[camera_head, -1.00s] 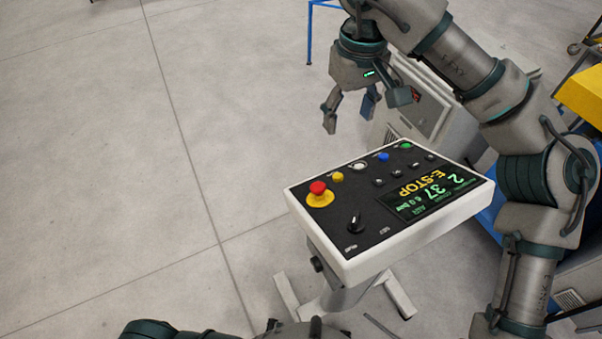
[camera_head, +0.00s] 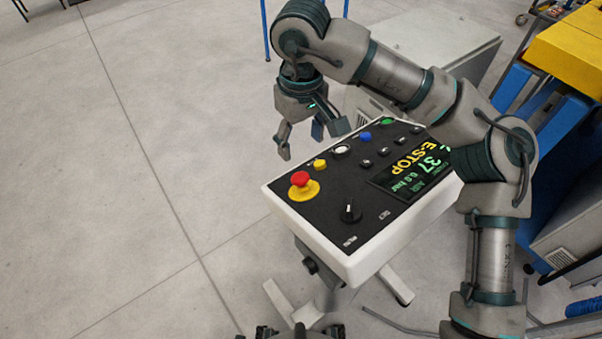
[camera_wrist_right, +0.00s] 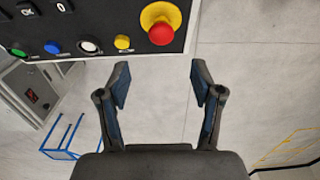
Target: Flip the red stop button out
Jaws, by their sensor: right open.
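The red stop button (camera_head: 300,179) sits on a yellow round base at the left corner of the black control panel (camera_head: 330,215). The panel's screen (camera_head: 412,172) reads E-STOP. My right gripper (camera_head: 303,150) is open and empty, beyond the panel's far edge and behind the button. In the right wrist view the red button (camera_wrist_right: 161,33) is at the top, ahead of the open fingers (camera_wrist_right: 158,80) and apart from them. My left gripper cannot be made out; only dark parts show at the bottom edge of the head view.
Yellow (camera_head: 320,164), white (camera_head: 342,152), blue (camera_head: 365,137) and green (camera_head: 388,122) buttons line the panel's far side. A black knob (camera_head: 350,211) stands near the front. A grey cabinet (camera_head: 425,50) is behind my right arm. The floor at left is clear.

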